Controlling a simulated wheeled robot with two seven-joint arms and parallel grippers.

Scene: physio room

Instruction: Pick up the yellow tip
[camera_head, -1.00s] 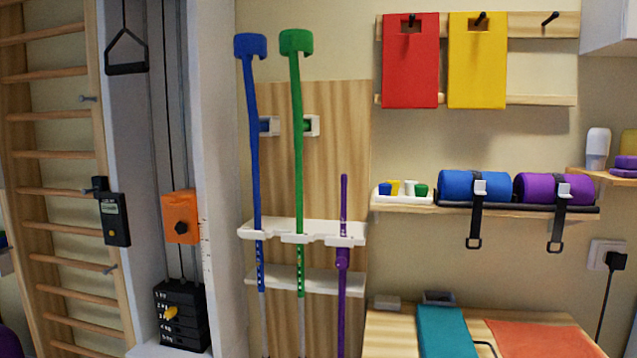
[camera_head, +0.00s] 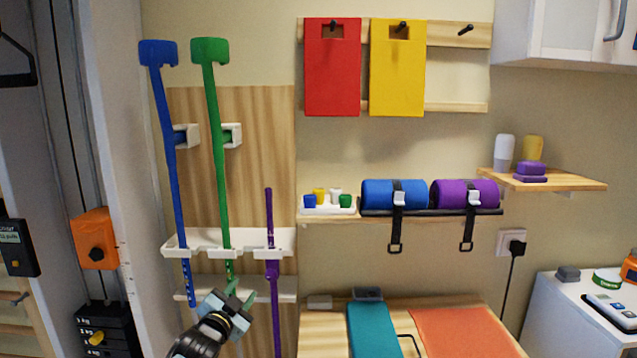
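The yellow tip (camera_head: 319,194) is a small piece in a white tray (camera_head: 328,211) on the wall shelf, in the middle of the head view. A blue tip (camera_head: 310,202), a white tip (camera_head: 335,194) and a green tip (camera_head: 345,201) stand in the same tray around it. My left gripper (camera_head: 238,296) shows at the bottom, below and left of the tray and well apart from it, in front of the crutch rack. Its fingers are small in view and I cannot tell whether they are open. My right gripper is not in view.
Blue (camera_head: 393,192) and purple (camera_head: 476,192) rolls with black straps lie right of the tray on the shelf. Blue (camera_head: 170,140) and green (camera_head: 212,140) crutches and a purple cane (camera_head: 271,240) stand in the rack (camera_head: 190,240). A wooden table (camera_head: 318,330) is below.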

